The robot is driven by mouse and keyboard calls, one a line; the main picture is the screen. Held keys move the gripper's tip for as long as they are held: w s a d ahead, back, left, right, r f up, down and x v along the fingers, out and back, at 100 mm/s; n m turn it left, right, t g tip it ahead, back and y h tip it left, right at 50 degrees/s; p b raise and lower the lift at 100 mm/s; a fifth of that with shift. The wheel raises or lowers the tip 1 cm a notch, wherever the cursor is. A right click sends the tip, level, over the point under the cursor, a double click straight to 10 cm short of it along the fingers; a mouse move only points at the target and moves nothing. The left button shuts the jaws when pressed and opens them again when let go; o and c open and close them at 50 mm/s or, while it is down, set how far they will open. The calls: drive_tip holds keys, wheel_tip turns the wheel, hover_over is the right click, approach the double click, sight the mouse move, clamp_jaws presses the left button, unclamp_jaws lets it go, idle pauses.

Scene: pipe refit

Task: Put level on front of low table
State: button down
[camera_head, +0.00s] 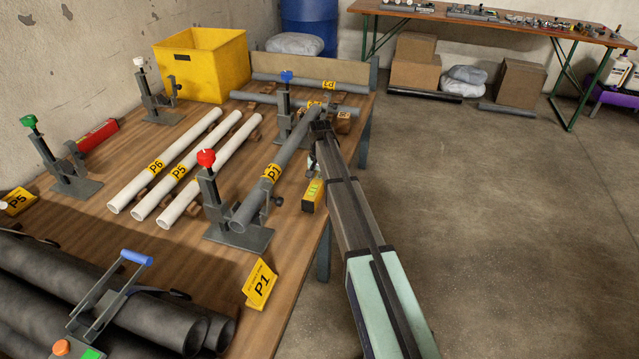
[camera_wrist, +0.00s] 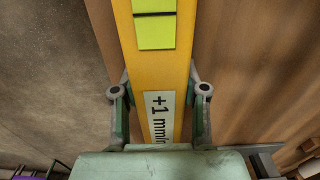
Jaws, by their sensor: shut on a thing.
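The level is a yellow bar with green vials and a "+1 mm/m" label. In the wrist view the level (camera_wrist: 152,75) runs lengthwise between the two fingers of my gripper (camera_wrist: 161,112), which is shut on its sides. In the head view the level (camera_head: 312,196) shows at the right edge of the near wooden table (camera_head: 185,238), and my arm partly hides it. My gripper (camera_head: 313,165) is there too, mostly hidden. Wood lies right of the level and floor left of it in the wrist view. I cannot tell whether the level touches the table.
A grey pipe tagged P1 (camera_head: 262,180) lies in a clamp stand with a red knob (camera_head: 206,158), just left of the level. A yellow P1 sign (camera_head: 260,284) stands at the table's right edge. White pipes (camera_head: 190,170) and black pipes (camera_head: 110,300) lie further left.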

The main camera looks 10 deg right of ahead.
sight(319, 177)
drive_tip(key=c, duration=0.6)
unclamp_jaws()
drive_tip(key=shift+f, duration=0.1)
wheel_tip(319, 177, up, 12)
drive_tip(key=shift+r+p, duration=0.15)
drive_tip(key=shift+p, duration=0.35)
